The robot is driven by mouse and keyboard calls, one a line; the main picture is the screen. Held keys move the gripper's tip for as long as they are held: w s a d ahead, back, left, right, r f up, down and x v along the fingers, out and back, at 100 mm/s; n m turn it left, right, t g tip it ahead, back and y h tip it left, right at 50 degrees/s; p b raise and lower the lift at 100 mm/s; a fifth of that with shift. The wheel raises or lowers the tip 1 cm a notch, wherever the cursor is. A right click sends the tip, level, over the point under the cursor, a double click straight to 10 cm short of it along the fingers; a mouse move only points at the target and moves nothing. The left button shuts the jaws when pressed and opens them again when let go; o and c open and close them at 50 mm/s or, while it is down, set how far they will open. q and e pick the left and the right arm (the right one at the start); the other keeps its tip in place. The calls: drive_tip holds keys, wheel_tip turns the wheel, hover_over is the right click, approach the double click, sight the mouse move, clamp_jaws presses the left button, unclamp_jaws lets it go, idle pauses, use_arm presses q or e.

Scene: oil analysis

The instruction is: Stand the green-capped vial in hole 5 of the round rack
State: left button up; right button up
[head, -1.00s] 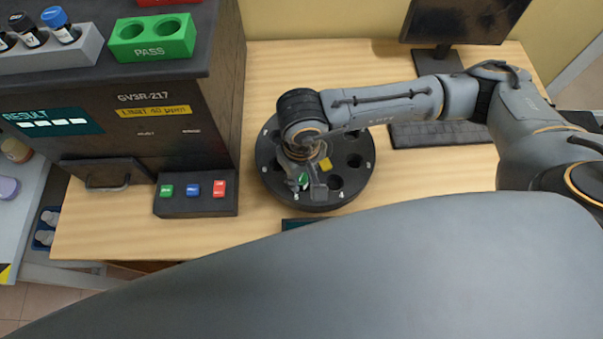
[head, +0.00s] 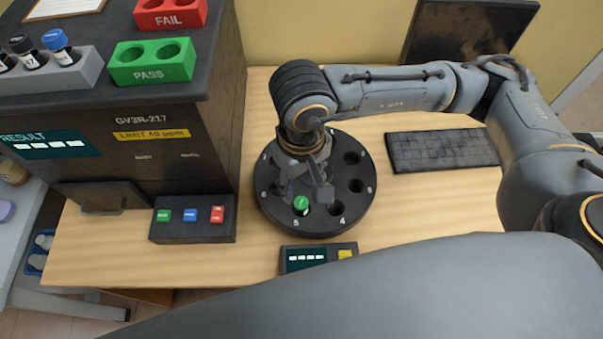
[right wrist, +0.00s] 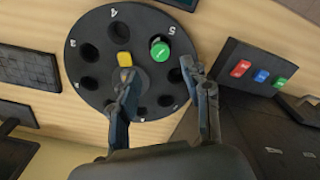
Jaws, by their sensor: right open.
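The green-capped vial (head: 300,204) stands in the round rack (head: 340,224), in the hole beside the number 5. Its green cap also shows in the right wrist view (right wrist: 160,50), just below the printed 5; its body is hidden in the hole. My right gripper (head: 308,188) is over the rack, behind the vial in the head view. In the right wrist view its two fingers (right wrist: 159,70) are spread wide and empty, with the cap ahead of and between their tips, not touched. My left gripper is not in view.
A small display box (head: 317,257) sits in front of the rack. The dark analyser (head: 130,165) with its button panel (head: 192,232) is at left, bearing PASS (head: 152,75) and FAIL (head: 170,26) blocks. A keyboard (head: 440,150) lies at right. Other rack holes look empty.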

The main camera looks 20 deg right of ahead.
wheel_tip(320, 180, up, 4)
drive_tip(key=shift+f, duration=0.25)
idle(0.4)
